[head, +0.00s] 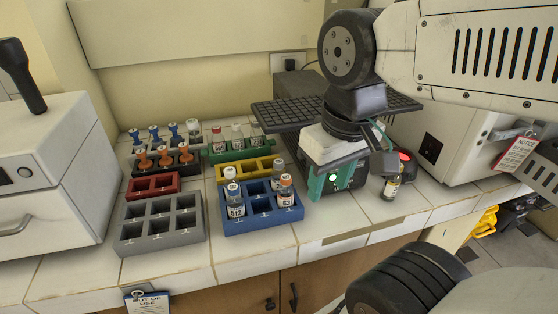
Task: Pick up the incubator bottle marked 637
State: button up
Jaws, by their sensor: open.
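No label reading 637 can be made out in full. In the blue rack (262,226), an orange-capped bottle (286,198) stands at the right, its label starting with what looks like 63. A blue-capped bottle (235,206) at the rack's left seems to read 912. Another bottle (277,176) stands at its back right. A small bottle (391,188) stands apart on the counter, its label unreadable. My gripper (367,165) is open, above and in front of the green device, just left of and above this lone bottle. The wrist hides part of the device.
Green (218,156), yellow (232,170), red (153,187) and grey (160,238) racks stand left on the tiled counter. The green device (327,185) has a lit green lamp. White machines stand at left (52,175) and right (440,145). The front counter strip is clear.

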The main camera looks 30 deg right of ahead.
aim_at(285, 189)
jog(key=u, duration=1.15)
jog(key=k, duration=0.5)
